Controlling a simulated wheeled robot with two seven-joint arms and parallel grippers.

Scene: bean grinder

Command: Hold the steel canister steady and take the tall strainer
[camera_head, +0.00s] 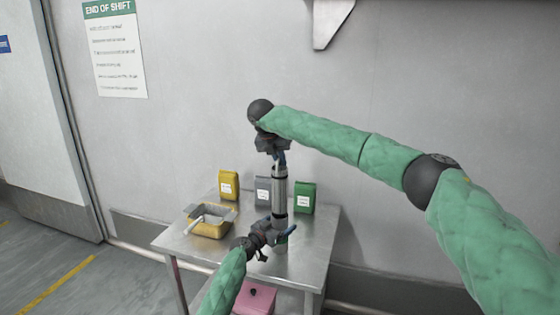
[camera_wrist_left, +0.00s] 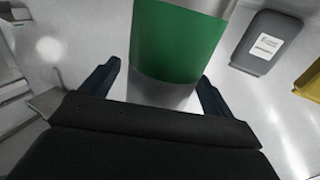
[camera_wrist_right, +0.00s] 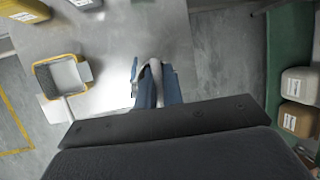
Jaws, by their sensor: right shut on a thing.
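The steel canister (camera_head: 280,200) stands upright near the middle of the table, with a green band at its lower part. The band (camera_wrist_left: 180,42) fills the top of the left wrist view. My left gripper (camera_head: 280,238) is open at the canister's lower part, one finger on each side. My right gripper (camera_head: 279,158) is above the canister, pointing down. It is shut on a thin grey piece (camera_wrist_right: 155,72), seemingly part of the tall strainer. The rest of the strainer is hidden or cannot be told from the canister.
A yellow bag (camera_head: 229,185), a grey bag (camera_head: 263,190) and a green bag (camera_head: 305,197) stand along the table's back. A yellow-rimmed container (camera_head: 208,231) with a light handle is at left. A pink box (camera_head: 255,299) is below the table top (camera_head: 172,242).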

